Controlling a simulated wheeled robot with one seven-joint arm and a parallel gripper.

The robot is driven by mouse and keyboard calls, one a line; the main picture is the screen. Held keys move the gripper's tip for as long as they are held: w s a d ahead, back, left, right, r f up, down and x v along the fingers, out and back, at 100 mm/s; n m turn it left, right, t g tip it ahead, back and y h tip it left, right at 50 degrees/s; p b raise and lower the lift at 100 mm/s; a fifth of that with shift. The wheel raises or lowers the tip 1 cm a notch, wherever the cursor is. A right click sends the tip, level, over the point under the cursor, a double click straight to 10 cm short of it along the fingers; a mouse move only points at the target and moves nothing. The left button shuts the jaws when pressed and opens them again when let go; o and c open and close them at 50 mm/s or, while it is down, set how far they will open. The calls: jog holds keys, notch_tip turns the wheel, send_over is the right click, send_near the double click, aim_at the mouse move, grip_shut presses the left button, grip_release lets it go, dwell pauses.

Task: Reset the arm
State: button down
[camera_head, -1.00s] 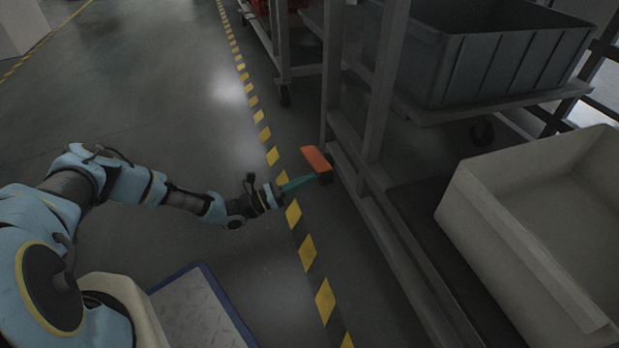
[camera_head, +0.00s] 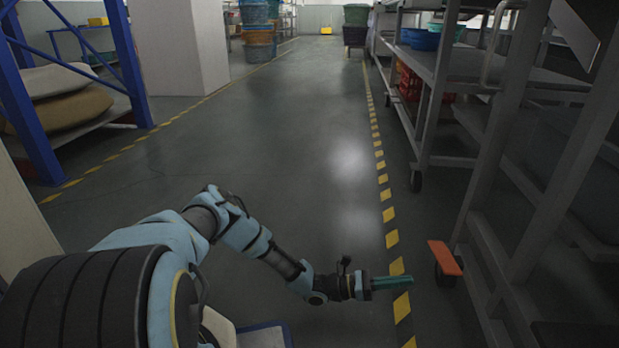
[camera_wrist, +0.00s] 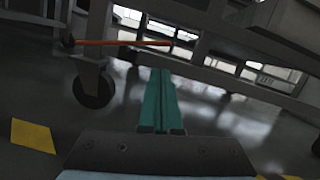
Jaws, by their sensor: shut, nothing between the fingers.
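My gripper (camera_head: 392,282) is stretched out low over the yellow-and-black floor line in the head view, pointing right toward the grey rack. Its two green fingers are shut together with nothing between them. They also show in the wrist view (camera_wrist: 160,95), side by side and pointing at the rack. My light blue arm reaches from the lower left to the middle of the head view.
A grey wheeled rack (camera_head: 480,240) stands close at the right, with an orange plate (camera_head: 445,258) low on its near side, just beyond my fingertips. A blue-framed shelf (camera_head: 118,60) stands at the upper left. The floor (camera_head: 290,130) between is clear.

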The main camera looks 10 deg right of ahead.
jog(key=w+a+r+m+t+y+p, duration=0.2)
jog(key=a+r+m+t+y+p, duration=0.55)
jog(key=a+r, duration=1.35)
jog(key=w+a+r+m+t+y+p, duration=0.3)
jog(key=a+r+m+y, duration=0.8)
jog(key=a+r, duration=1.05)
notch_tip(320, 180, up, 36)
jog(key=a+g+p, duration=0.1)
jog(key=p, duration=3.8)
jog(key=shift+n+g+y, duration=0.35)
jog(key=shift+n+y, duration=0.1)
jog(key=shift+s+a+f, duration=0.1)
